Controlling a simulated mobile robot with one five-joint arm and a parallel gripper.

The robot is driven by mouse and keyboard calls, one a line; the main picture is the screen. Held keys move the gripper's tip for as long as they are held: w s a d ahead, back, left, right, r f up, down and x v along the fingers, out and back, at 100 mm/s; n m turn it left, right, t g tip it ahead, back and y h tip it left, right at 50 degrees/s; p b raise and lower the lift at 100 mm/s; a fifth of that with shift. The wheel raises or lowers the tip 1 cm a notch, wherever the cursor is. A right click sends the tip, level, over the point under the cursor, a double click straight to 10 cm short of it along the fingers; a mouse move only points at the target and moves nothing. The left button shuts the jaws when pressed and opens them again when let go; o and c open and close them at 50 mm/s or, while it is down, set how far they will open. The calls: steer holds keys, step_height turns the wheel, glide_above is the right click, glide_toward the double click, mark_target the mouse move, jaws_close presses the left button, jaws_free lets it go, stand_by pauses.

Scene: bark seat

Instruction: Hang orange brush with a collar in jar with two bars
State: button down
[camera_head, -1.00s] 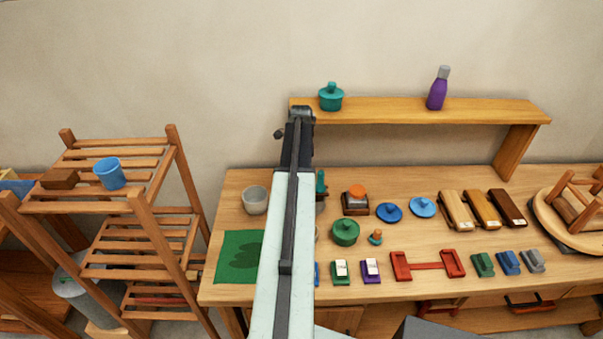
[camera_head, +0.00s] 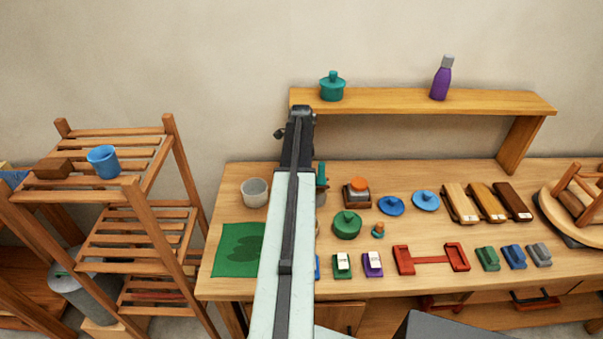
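My arm reaches forward over the table, and the dark end near my gripper (camera_head: 299,118) shows against the wall below the shelf. Its fingers cannot be made out. I cannot make out an orange brush with a collar. A pale grey open jar (camera_head: 255,192) stands on the table just left of my arm; no bars can be made out on it. Part of another grey vessel (camera_head: 320,198) with a teal upright piece (camera_head: 321,174) shows right of my arm, the remainder hidden behind it.
The wooden table (camera_head: 235,177) holds a green cloth (camera_head: 236,252), an orange-topped brown box (camera_head: 357,193), a green lidded pot (camera_head: 347,226), blue lids, wooden blocks and a red double holder (camera_head: 430,259). A raised shelf (camera_head: 400,104) stands behind. A slatted rack (camera_head: 150,190) is left.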

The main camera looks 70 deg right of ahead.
steer(key=shift+f+b, duration=0.4)
steer(key=shift+f, duration=0.05)
steer(key=c, duration=0.8)
jaws_free()
steer(key=shift+r, duration=0.1)
step_height(320, 180, up, 7)
steer(key=p, duration=0.7)
